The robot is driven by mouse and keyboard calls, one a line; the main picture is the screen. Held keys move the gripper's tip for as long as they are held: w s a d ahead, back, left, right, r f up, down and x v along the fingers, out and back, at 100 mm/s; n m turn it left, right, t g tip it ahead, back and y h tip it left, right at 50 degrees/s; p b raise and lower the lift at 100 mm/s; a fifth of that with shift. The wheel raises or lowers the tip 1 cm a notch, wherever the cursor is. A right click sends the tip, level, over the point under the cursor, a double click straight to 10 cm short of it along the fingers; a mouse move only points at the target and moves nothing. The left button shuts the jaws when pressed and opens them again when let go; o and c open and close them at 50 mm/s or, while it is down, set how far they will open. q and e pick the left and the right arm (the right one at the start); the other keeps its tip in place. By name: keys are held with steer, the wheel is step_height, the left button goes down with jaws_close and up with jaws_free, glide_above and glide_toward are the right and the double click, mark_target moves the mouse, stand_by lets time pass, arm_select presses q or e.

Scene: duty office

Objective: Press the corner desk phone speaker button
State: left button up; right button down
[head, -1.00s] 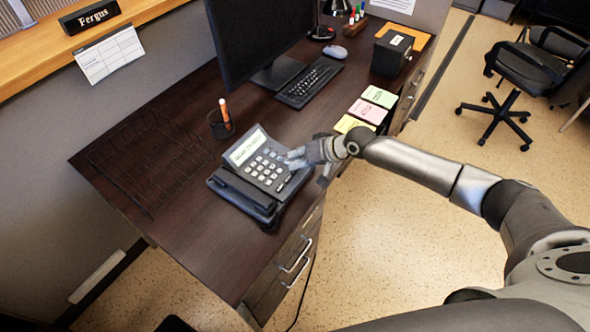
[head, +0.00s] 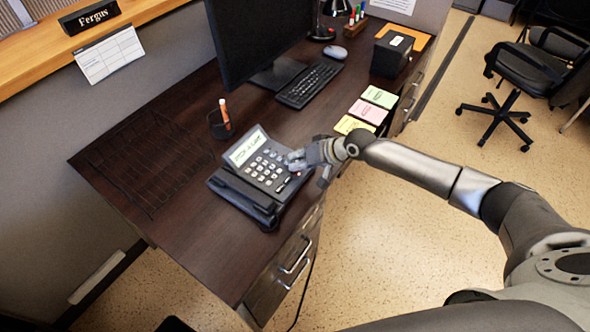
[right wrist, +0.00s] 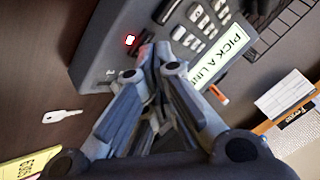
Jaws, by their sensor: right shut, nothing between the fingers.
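The dark desk phone (head: 235,193) sits near the desk's front edge, its handset along the left side and its keypad facing up. It also shows in the right wrist view (right wrist: 95,62). Its lit display (right wrist: 236,46) reads "PICK A LIN…", with the end cut off. A small red light (right wrist: 130,40) glows on the phone face. My right gripper (head: 293,160) is shut and empty, its fingertips (right wrist: 153,55) over the keypad's right side, close to the red light. The fingertips hide part of the buttons; I cannot tell whether they touch. My left gripper is not in view.
A pen cup (head: 221,124) stands behind the phone. Sticky notes (head: 367,111), a keyboard (head: 308,83) and a monitor (head: 258,35) are farther back.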

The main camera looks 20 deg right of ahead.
steer(key=shift+r+p, duration=0.6)
steer(key=shift+r, duration=0.1)
step_height(320, 180, up, 5)
steer(key=p, duration=0.5)
steer(key=shift+r, duration=0.1)
